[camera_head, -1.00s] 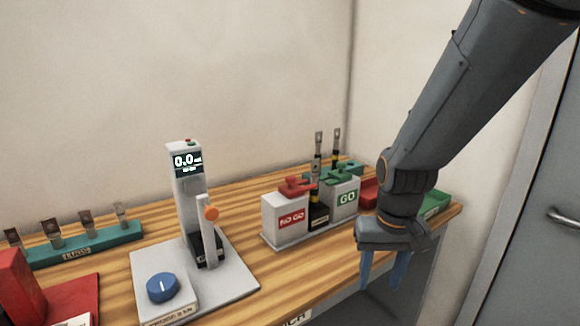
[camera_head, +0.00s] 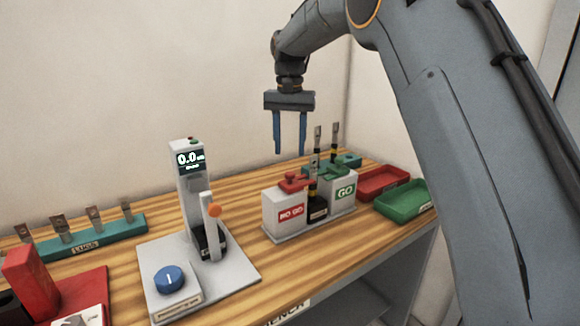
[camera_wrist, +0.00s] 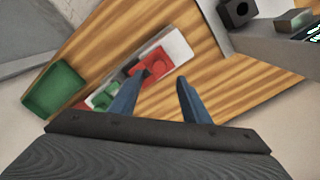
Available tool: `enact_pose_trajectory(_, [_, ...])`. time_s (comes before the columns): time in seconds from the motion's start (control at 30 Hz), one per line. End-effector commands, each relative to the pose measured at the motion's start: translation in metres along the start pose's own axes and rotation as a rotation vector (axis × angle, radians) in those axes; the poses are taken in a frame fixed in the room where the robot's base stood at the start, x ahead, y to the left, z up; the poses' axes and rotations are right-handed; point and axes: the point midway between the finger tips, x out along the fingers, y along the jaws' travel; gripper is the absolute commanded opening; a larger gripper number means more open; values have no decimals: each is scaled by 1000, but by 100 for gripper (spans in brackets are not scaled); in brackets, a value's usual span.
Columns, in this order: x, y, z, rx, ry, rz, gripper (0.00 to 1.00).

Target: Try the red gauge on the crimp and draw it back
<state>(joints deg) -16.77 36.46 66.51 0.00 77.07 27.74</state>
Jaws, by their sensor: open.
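The red gauge (camera_head: 293,181) rests on the white block marked NO GO (camera_head: 284,215), left of the GO block. The green gauge (camera_head: 327,168) sits on the GO block (camera_head: 344,196). A crimped lug (camera_head: 317,175) stands upright in a black holder (camera_head: 317,211) between the two blocks. My gripper (camera_head: 290,150) is open and empty, above and slightly behind the red gauge, fingers pointing down. In the wrist view the red gauge (camera_wrist: 149,66) lies just beyond the open fingers (camera_wrist: 155,88), and the green gauge (camera_wrist: 103,97) is to its left.
A tester with display (camera_head: 191,170), orange-tipped lever and blue knob (camera_head: 171,278) stands left. A green rack (camera_head: 90,240) holds several lugs. Red (camera_head: 380,181) and green (camera_head: 403,200) trays lie right. More lugs stand behind the gauges. Bench between tester and gauges is clear.

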Motion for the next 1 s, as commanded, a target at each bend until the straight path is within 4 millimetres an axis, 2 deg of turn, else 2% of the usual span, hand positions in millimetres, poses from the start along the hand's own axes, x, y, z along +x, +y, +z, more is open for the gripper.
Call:
enact_pose_trajectory(0.43, [61,1,1,0,-2,1,43])
enact_pose_trajectory(0.6, [71,1,0,0,0,0,43])
enact_pose_trajectory(0.87, [73,1,0,0,1,0,43])
enact_pose_trajectory(1.0, [73,1,0,0,1,0,19])
